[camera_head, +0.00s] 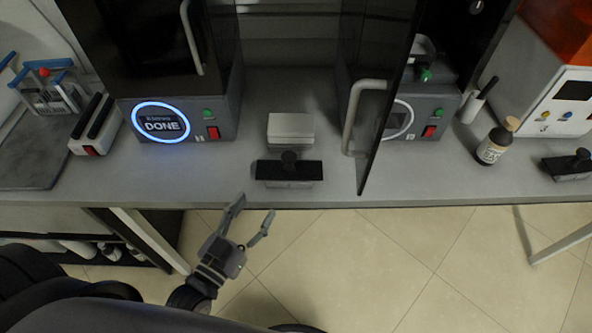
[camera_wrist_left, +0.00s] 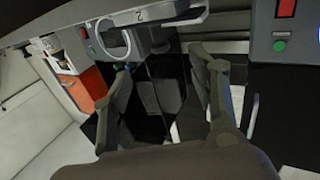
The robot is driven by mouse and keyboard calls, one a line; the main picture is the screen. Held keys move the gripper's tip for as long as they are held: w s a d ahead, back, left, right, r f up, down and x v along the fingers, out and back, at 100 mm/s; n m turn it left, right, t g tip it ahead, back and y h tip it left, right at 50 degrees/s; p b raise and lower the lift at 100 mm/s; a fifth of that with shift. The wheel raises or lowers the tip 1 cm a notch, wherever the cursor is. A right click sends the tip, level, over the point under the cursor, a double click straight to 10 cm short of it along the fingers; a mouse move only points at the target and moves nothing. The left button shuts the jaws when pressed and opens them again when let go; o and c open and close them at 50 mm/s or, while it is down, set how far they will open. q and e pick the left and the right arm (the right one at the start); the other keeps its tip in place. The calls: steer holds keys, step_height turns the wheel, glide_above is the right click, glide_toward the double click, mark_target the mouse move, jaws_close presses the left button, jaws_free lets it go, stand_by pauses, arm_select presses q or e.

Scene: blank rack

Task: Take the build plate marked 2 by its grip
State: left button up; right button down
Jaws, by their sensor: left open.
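My right gripper is not in view.
A pale block (camera_head: 290,126) stands right behind the plate. A machine reading DONE (camera_head: 162,125) is at left. An open dark door (camera_head: 385,110) juts out at right. Another knobbed plate (camera_head: 567,168) and a bottle (camera_head: 492,147) are farther right. Bare counter (camera_head: 220,175) lies left of the plate.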

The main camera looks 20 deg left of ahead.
mark_target(287, 165)
arm_select(q)
steer(key=p+x, duration=0.1)
steer(key=x, duration=0.9)
steer(key=shift+w+d, duration=0.1)
steer(key=shift+w, duration=0.4)
steer(key=x, duration=0.2)
steer(key=p+x, duration=0.1)
steer(key=x, duration=0.2)
steer(key=shift+d, duration=0.2)
steer(key=shift+s, duration=0.1)
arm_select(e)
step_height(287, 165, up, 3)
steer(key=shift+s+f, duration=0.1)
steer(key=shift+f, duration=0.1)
arm_select(q)
steer(key=shift+c, duration=0.3)
jaws_close()
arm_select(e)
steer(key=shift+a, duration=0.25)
